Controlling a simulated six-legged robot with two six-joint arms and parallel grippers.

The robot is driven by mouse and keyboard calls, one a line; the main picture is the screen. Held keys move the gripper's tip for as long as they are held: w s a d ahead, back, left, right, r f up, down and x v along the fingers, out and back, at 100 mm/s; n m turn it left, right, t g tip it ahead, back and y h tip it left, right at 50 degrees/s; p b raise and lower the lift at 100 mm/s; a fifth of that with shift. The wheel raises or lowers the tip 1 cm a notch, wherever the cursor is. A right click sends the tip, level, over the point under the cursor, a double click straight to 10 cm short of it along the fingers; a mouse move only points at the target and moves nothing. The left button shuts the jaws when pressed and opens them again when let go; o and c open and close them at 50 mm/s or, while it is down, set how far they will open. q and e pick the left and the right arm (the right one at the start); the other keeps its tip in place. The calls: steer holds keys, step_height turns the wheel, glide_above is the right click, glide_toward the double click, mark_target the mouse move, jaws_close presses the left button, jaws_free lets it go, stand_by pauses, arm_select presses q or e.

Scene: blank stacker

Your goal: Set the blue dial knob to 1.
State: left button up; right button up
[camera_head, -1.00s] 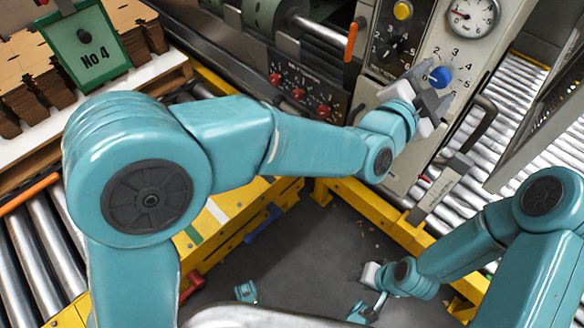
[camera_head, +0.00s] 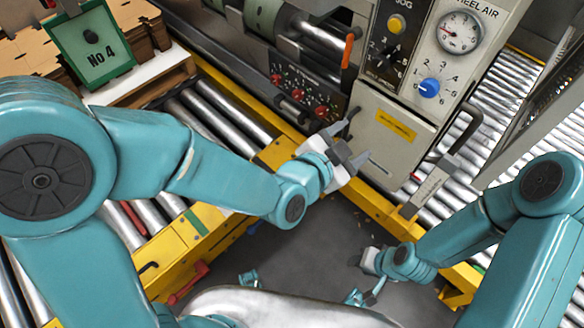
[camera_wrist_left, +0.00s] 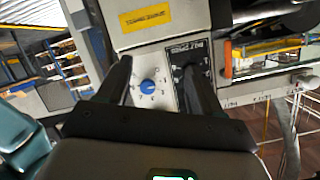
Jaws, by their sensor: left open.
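The blue dial knob (camera_head: 429,88) sits on a light grey panel with numbers printed around it, below a round gauge. Its pointer is too small to read. The knob also shows in the left wrist view (camera_wrist_left: 148,87), between the fingers in the picture. My left gripper (camera_head: 357,143) is open and empty, below and left of the knob, in front of the grey cabinet and apart from the knob. Its fingers also frame the panel in the left wrist view (camera_wrist_left: 160,75). My right gripper (camera_head: 364,262) is low over the floor; its jaws are too small to judge.
A gauge (camera_head: 461,32), a yellow button (camera_head: 397,24) and a black selector (camera_head: 386,53) are near the knob. A dark handle (camera_head: 462,130) sticks out below right of it. Red knobs (camera_head: 298,95) and an orange lever (camera_head: 348,49) are to the left.

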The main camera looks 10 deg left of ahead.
arm_select(q)
steer(key=s+a+f+n+g+y+p, duration=0.3)
steer(key=a+f+n+g+p, duration=0.3)
steer(key=a+f+p, duration=0.4)
steer(key=shift+s+n, duration=0.4)
steer(key=shift+s, duration=0.3)
arm_select(e)
step_height(320, 180, up, 11)
arm_select(q)
steer(key=s+a+f+n+g+p, duration=0.2)
steer(key=s+n+g+p, duration=0.1)
steer(key=s, duration=0.3)
steer(key=s+a+f+n+g+p, duration=0.1)
steer(key=s+a+n+g+p, duration=0.2)
steer(key=s, duration=0.3)
steer(key=shift+s+a+f+p, duration=0.2)
steer(key=shift+s+f+p, duration=0.15)
steer(key=shift+p, duration=0.35)
arm_select(e)
steer(key=s+a+r+g, duration=0.1)
steer(key=s+r, duration=0.2)
steer(key=r, duration=0.4)
steer(key=shift+a+n, duration=0.3)
